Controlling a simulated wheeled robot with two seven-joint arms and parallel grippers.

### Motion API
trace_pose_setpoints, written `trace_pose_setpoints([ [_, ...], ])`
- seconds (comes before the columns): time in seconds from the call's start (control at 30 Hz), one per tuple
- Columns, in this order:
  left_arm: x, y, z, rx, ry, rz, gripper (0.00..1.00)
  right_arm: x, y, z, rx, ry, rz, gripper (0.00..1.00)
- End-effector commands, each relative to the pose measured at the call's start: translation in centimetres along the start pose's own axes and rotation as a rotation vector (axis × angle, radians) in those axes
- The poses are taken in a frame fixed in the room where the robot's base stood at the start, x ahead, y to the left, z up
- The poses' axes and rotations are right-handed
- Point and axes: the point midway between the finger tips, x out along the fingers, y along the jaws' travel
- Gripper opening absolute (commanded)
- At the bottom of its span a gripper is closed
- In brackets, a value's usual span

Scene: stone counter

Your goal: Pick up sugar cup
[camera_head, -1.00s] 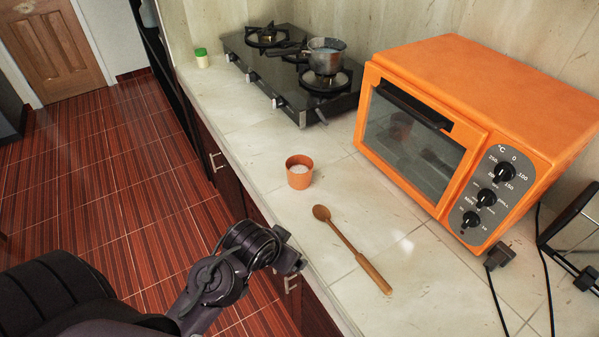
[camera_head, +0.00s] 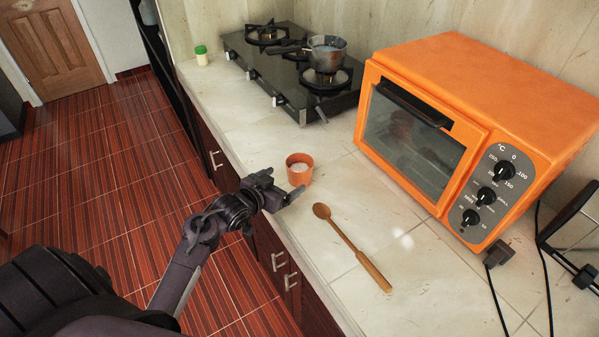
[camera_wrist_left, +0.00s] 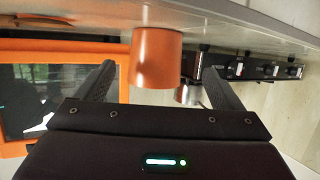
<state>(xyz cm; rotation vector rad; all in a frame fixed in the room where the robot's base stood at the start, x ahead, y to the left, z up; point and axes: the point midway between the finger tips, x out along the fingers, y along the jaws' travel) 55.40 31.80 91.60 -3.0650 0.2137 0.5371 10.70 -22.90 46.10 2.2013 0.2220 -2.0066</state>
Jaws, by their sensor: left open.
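The sugar cup (camera_head: 299,170) is a small orange cup with white contents, upright on the counter near its front edge. My left gripper (camera_head: 284,189) is open and empty, just in front of the cup on the floor side. In the left wrist view, which appears upside down, the cup (camera_wrist_left: 157,57) shows between the two spread fingers (camera_wrist_left: 162,85), ahead of the gripper body. Whether a finger touches the cup cannot be told. My right gripper is not in view.
A wooden spoon (camera_head: 352,247) lies on the counter (camera_head: 345,195) right of the cup. An orange oven (camera_head: 480,110) stands behind it. A gas stove (camera_head: 290,80) with a metal pot (camera_head: 326,54) is at the back, beside a green-lidded jar (camera_head: 202,57).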

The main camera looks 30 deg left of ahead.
Motion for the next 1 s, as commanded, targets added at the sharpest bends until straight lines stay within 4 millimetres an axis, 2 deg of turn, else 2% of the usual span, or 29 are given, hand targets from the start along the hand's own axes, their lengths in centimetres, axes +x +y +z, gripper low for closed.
trace_pose_setpoints([
  [0.23, 2.2, 0.3, -0.3, -0.003, 0.000, 0.000, 0.89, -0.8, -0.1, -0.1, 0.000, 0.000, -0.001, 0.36],
  [0.5, 5.7, 0.5, -0.2, 0.000, 0.000, -0.001, 0.89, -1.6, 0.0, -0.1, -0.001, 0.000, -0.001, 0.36],
  [0.83, 6.3, 0.5, 0.0, 0.002, -0.002, 0.000, 0.89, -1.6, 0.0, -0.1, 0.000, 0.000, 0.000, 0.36],
  [1.0, 6.2, 0.5, 0.0, 0.001, -0.002, 0.000, 0.66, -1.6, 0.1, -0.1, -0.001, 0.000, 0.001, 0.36],
])
